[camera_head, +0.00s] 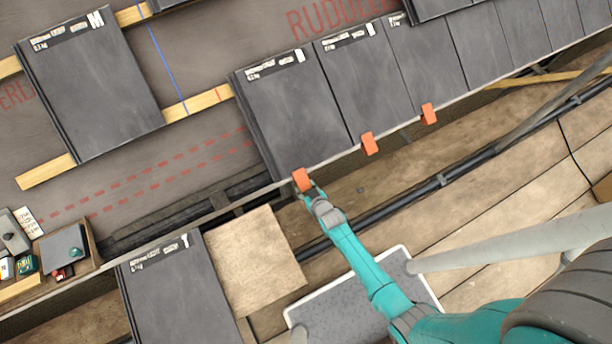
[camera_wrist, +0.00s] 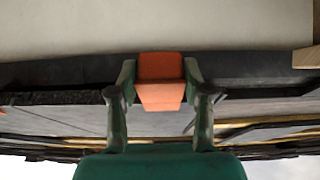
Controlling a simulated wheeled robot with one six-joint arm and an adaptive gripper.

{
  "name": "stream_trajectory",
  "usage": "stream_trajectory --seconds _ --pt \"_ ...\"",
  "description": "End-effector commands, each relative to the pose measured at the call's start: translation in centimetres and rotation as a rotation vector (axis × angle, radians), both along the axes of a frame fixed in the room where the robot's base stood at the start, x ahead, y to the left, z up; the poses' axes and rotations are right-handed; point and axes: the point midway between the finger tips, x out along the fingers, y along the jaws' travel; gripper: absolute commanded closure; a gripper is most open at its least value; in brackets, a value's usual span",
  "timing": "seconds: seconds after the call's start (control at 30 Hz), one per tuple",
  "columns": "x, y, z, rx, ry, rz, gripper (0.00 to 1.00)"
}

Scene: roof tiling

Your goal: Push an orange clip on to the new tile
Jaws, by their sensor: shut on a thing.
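My gripper (camera_head: 310,192) is shut on an orange clip (camera_head: 302,180) at the lower edge of the leftmost tile in the laid row, the new tile (camera_head: 292,112). In the wrist view the clip (camera_wrist: 160,82) sits between the two green fingers of my gripper (camera_wrist: 160,98). The clip overlaps the tile's lower edge in the head view; how far it is seated cannot be told. Two other orange clips, one in the middle (camera_head: 369,143) and one further right (camera_head: 429,114), sit on the lower edges of the tiles to the right.
A loose tile (camera_head: 90,85) lies on the battens at the upper left. Another tile (camera_head: 180,290) lies at the lower left beside a wooden board (camera_head: 255,262). A box of small items (camera_head: 85,262) stands at the far left. A dark pipe (camera_head: 440,181) runs below the eave.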

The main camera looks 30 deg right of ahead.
Motion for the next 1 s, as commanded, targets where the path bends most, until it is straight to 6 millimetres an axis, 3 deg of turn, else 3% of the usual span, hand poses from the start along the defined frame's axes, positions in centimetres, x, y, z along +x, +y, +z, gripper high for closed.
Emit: stream_trajectory --seconds 1.0 --pt "0.82 0.00 0.57 0.000 -0.007 0.000 1.00"
